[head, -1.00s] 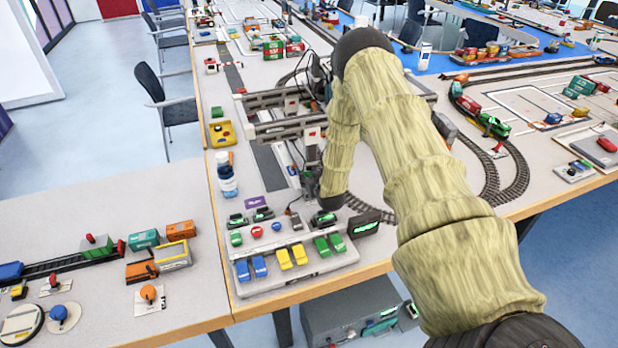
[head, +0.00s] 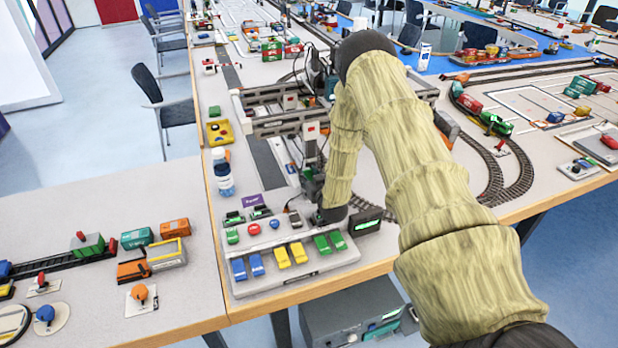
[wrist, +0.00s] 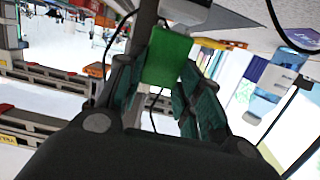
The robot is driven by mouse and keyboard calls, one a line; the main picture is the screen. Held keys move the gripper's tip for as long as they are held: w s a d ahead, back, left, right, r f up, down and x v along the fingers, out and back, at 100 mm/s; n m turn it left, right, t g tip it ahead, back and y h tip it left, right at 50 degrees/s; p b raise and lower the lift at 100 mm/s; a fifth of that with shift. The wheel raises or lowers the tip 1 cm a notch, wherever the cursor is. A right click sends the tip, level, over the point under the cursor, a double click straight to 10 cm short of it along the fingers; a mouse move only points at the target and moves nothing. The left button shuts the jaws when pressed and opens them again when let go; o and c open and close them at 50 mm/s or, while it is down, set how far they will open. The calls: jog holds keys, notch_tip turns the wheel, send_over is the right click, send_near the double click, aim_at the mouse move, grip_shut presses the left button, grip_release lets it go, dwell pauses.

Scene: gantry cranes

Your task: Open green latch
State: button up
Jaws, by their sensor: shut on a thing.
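In the wrist view a bright green block-shaped piece, seemingly the green latch (wrist: 167,56), sits between the fingers of my gripper (wrist: 160,75), which is shut on it. A dark grey post rises behind the piece. In the head view my gripper (head: 312,187) is low beside the gantry crane's upright, just behind the control panel (head: 290,283). My dark wrist hides part of the panel's back row and the gripped piece there. How far the latch is turned cannot be told.
The panel carries blue (head: 248,267), yellow (head: 291,255) and green (head: 330,243) switches. A small green display (head: 366,225) stands at its right. The gantry crane's grey beams (head: 280,127) are behind. A bottle (head: 223,178) stands left; curved track (head: 490,170) lies right.

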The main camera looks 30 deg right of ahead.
jog(key=o, duration=1)
notch_tip(320, 180, up, 10)
jog(key=shift+d, duration=0.1)
dwell(0.5)
